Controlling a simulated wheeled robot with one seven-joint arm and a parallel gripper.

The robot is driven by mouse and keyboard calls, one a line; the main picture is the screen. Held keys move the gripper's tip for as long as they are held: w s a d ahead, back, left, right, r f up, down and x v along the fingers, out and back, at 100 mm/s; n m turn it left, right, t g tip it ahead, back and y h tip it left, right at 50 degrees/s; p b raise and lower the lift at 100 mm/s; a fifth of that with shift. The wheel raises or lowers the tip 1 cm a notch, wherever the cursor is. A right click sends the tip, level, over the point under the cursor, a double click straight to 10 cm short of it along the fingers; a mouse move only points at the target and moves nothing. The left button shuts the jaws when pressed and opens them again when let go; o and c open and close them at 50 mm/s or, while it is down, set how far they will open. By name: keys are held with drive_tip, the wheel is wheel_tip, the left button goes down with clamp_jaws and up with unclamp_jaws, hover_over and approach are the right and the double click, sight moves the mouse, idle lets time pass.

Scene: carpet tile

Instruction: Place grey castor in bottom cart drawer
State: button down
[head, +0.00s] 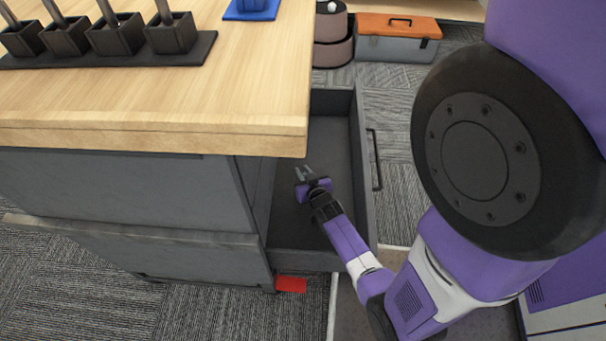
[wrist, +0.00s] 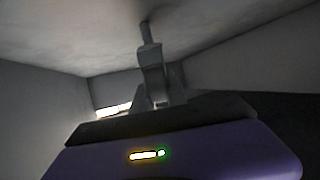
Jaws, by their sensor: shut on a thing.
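The cart (head: 120,195) has a wooden top and grey sides. A dark grey drawer (head: 364,205) is pulled out on its right side, with a black handle on the outer face. My gripper (head: 302,174) reaches into the open drawer, inside its walls and near the cart side. In the wrist view it is shut on a small grey piece with a stem, the grey castor (wrist: 150,55), close to a pale drawer surface. In the head view the castor is too small to make out. Whether it touches the drawer floor I cannot tell.
Black cups with rods stand on a dark tray (head: 190,55) on the cart top, near a blue item (head: 251,8). A red piece (head: 291,284) shows low beside the cart. An orange and grey toolbox (head: 397,40) stands on the carpet behind the drawer.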

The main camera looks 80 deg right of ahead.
drive_tip(key=shift+r, duration=0.1)
drive_tip(key=c, duration=1.8)
unclamp_jaws()
drive_tip(key=shift+f, duration=0.25)
drive_tip(key=o, duration=0.5)
drive_tip(key=shift+r, duration=0.1)
drive_tip(key=shift+r, duration=0.2)
drive_tip(key=p+v, duration=0.3)
drive_tip(key=v, duration=0.9)
drive_tip(key=shift+s+f+p, duration=0.1)
drive_tip(key=shift+f+p, duration=0.05)
drive_tip(key=shift+p, duration=0.25)
